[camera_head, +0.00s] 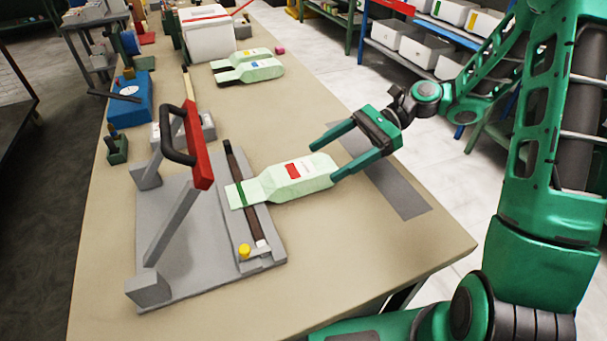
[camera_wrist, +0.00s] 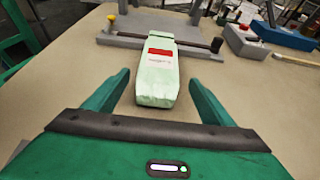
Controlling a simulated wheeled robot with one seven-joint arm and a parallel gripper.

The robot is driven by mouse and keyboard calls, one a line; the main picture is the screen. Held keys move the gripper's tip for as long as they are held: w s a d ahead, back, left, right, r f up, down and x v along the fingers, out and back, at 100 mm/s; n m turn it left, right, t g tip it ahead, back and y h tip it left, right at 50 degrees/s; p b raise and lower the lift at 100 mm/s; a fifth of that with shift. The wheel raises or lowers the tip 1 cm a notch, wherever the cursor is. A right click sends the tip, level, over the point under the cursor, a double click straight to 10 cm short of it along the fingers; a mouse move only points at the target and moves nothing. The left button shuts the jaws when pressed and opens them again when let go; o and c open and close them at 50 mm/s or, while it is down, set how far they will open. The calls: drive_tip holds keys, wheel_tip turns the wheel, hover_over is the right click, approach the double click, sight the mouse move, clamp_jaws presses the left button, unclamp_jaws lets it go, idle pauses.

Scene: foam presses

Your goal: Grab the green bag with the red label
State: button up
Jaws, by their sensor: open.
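The pale green bag with the red label (camera_head: 301,177) lies flat on the table in the head view. Its narrow neck end rests on the bar of the grey press, and its wide end points toward my gripper. My gripper (camera_head: 323,161) is open, with its two green fingers at the wide end of the bag. In the wrist view the bag (camera_wrist: 158,75) lies ahead, between and beyond the fingertips of my gripper (camera_wrist: 159,78), with nothing held. I cannot tell whether the fingers touch it.
The grey press (camera_head: 180,230) with its raised red lever (camera_head: 197,145) stands left of the bag. Two more green bags (camera_head: 250,70) lie farther back near a white box (camera_head: 207,35). A grey strip (camera_head: 400,190) lies right of the bag. The front table area is clear.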

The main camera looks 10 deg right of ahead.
sight(299, 175)
drive_tip(key=x, duration=0.3)
drive_tip(key=shift+a+f, duration=0.15)
drive_tip(key=shift+a, duration=0.15)
drive_tip(key=x, duration=0.4)
drive_tip(key=shift+s+a+r, duration=0.1)
drive_tip(key=shift+s+r, duration=0.1)
drive_tip(key=shift+r, duration=0.1)
drive_tip(key=shift+s+a+f, duration=0.1)
drive_tip(key=shift+a+f, duration=0.15)
drive_tip(key=shift+a, duration=0.25)
drive_tip(key=c, duration=1.3)
drive_tip(key=shift+o, duration=0.3)
